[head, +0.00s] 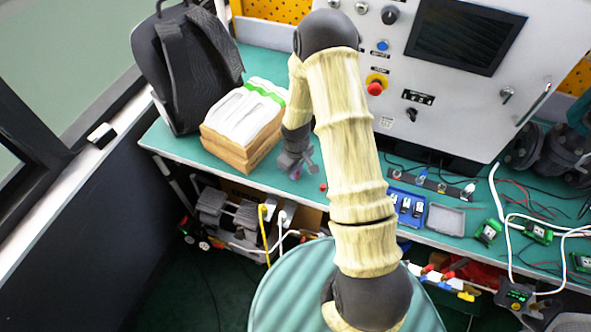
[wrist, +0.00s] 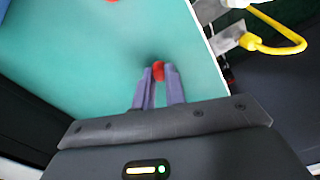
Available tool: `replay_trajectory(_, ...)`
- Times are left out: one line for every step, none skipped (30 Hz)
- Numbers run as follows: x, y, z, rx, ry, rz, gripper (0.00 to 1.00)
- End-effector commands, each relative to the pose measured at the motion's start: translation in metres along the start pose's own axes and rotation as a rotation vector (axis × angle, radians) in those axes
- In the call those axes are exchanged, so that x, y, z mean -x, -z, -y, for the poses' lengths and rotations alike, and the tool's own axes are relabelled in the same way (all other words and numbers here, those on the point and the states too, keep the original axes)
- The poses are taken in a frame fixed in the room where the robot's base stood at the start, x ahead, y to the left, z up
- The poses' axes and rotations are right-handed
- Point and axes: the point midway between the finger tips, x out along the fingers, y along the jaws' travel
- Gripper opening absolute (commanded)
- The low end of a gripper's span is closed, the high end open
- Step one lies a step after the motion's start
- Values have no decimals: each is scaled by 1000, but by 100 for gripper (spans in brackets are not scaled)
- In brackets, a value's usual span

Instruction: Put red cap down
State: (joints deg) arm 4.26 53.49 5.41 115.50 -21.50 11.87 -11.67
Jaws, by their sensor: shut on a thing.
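My gripper (head: 296,174) is low over the green bench near its front edge, left of the arm's upper links in the head view. In the wrist view its two fingers (wrist: 160,78) are shut on a small red cap (wrist: 158,70), which shows between the fingertips. A dark shadow lies close beside the cap on the bench. I cannot tell whether the cap touches the surface. In the head view the held cap is mostly hidden by the fingers. A second small red piece (head: 323,187) lies on the bench to the right; a red piece (wrist: 111,1) also shows at the wrist view's top edge.
A cardboard box (head: 240,130) with white and green contents and a black backpack (head: 190,65) stand left of my gripper. A blue tray (head: 407,206) and grey tray (head: 446,219) lie to the right. The control cabinet (head: 450,80) stands behind. Bench around the cap is clear.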

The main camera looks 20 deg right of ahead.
Motion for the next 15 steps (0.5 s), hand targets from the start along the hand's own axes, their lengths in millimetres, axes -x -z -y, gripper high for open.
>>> replay_trajectory(-1, 0, 0, 0, 0, 0, 0)
replay_trajectory(-1, 0, 0, 0, 0, 0, 0)
replay_trajectory(-1, 0, 0, 0, 0, 0, 0)
replay_trajectory(-1, 0, 0, 0, 0, 0, 0)
replay_trajectory(-1, 0, 0, 0, 0, 0, 0)
replay_trajectory(-1, 0, 0, 0, 0, 0, 0)
replay_trajectory(-1, 0, 0, 0, 0, 0, 0)
replay_trajectory(-1, 0, 0, 0, 0, 0, 0)
replay_trajectory(-3, 0, 0, 0, 0, 0, 0)
replay_trajectory(-4, 0, 0, 0, 0, 0, 0)
replay_trajectory(-5, 0, 0, 0, 0, 0, 0)
replay_trajectory(-4, 0, 0, -1, 0, 0, 16)
replay_trajectory(-4, 0, 0, -1, 0, 0, 22)
replay_trajectory(-4, 0, 0, -1, 0, 0, 28)
replay_trajectory(-4, 0, 0, -1, 0, 0, 34)
